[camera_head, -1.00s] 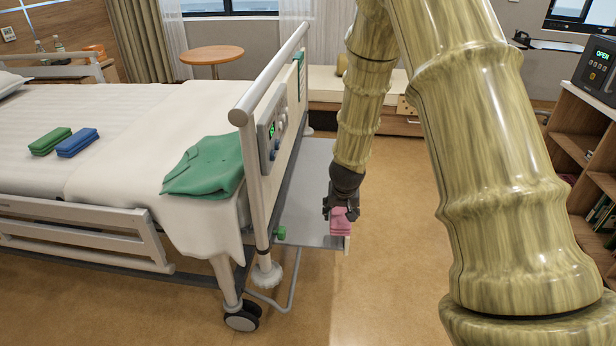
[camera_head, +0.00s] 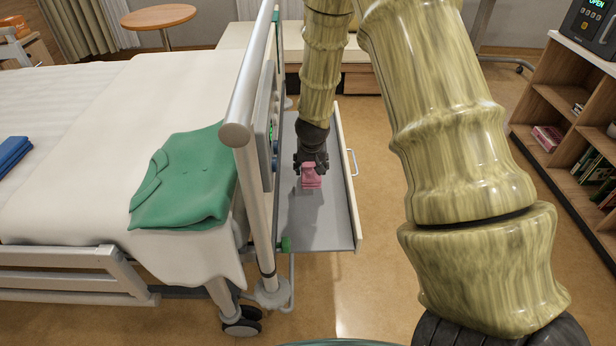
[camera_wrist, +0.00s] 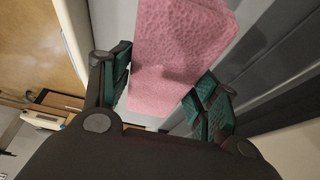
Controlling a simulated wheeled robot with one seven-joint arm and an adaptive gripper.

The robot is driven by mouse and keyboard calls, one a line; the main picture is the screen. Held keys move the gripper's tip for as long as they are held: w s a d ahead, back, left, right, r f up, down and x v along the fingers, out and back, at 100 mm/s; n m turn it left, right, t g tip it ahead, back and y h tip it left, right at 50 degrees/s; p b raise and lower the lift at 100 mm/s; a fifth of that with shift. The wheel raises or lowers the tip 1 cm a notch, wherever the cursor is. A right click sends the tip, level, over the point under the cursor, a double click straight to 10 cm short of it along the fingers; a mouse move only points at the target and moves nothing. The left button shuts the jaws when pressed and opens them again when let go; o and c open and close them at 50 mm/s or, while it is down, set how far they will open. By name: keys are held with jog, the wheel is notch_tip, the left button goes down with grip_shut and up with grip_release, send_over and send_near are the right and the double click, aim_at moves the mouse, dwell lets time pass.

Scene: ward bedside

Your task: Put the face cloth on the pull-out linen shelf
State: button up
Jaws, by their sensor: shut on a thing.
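The face cloth (camera_head: 311,178) is a small folded pink cloth. My gripper (camera_head: 311,164) is shut on it, over the grey pull-out linen shelf (camera_head: 318,225) at the foot of the bed. In the wrist view the pink cloth (camera_wrist: 180,50) sits between the two green-padded fingers of my gripper (camera_wrist: 158,90). The shelf's grey surface shows behind it. I cannot tell whether the cloth touches the shelf or hangs just above it.
The bed's footboard rail (camera_head: 240,110) stands close on the left. A green garment (camera_head: 188,180) lies on the bed end. A blue folded cloth (camera_head: 14,152) is at the left edge. A bookshelf (camera_head: 560,110) stands at the right. The shelf's near part is bare.

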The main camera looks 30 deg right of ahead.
aim_at(312, 171)
notch_tip(312, 171, down, 7)
jog(key=shift+f+b, duration=0.1)
jog(key=shift+b, duration=0.45)
jog(key=shift+s, duration=0.1)
jog(key=o, duration=0.9)
jog(key=shift+o, duration=0.4)
jog(key=shift+a+r, duration=0.1)
jog(key=shift+r, duration=0.4)
jog(key=p+v, duration=0.2)
jog(key=v, duration=0.9)
jog(key=shift+s+r, duration=0.1)
jog(key=shift+r, duration=0.05)
